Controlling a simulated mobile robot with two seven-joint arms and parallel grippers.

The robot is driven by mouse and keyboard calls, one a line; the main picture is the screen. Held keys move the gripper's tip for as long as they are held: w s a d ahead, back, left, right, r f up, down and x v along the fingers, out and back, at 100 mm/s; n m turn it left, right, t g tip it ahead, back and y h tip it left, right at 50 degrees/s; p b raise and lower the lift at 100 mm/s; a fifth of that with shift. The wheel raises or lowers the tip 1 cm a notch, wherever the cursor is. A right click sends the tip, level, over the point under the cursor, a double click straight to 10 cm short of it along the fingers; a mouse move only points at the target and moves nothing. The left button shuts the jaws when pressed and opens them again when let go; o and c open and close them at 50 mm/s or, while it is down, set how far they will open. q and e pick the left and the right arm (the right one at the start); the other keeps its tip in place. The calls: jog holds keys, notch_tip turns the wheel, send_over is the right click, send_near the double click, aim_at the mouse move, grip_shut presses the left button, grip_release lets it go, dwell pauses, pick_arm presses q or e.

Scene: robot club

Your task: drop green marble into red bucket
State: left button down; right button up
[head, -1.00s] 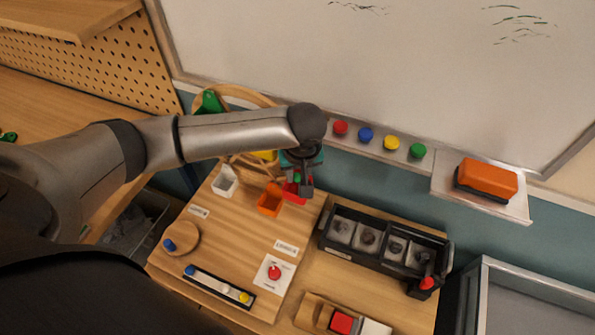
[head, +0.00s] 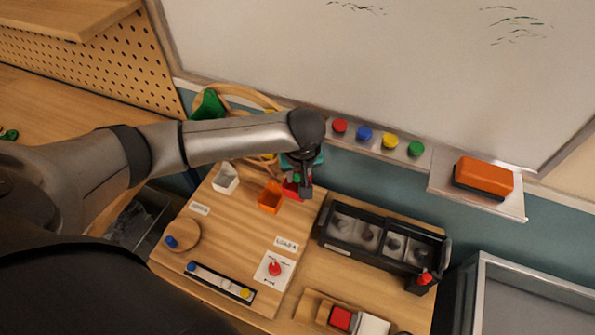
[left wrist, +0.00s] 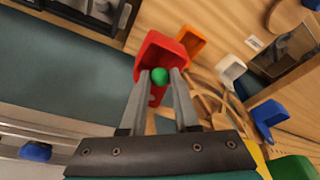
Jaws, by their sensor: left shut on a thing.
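My left gripper (head: 305,192) is at the back edge of the wooden board, next to the red bucket (head: 290,189). In the left wrist view my left gripper (left wrist: 160,74) is shut on the green marble (left wrist: 159,76). The marble sits between the fingertips, in front of the open mouth of the red bucket (left wrist: 150,48). The fingers overlap the bucket's rim in that view; I cannot tell the marble's exact depth. In the head view the gripper partly hides the bucket. My right gripper is not in view.
An orange bucket (head: 270,198) and a white bucket (head: 225,179) stand left of the red one. The wooden board (head: 225,235) also carries a marble track (head: 219,284). A black divided tray (head: 322,237) lies to the right. The whiteboard ledge (head: 434,160) runs behind.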

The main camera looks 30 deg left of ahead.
pick_arm(q)
jog(key=c, duration=0.6)
grip_release()
notch_tip(320, 180, up, 2)
jog(key=p, duration=0.3)
jog(key=shift+r, duration=0.25)
notch_tip(320, 180, up, 2)
jog(key=shift+r+p, duration=0.25)
jog(key=shift+p, duration=0.85)
jog(key=shift+r, duration=1)
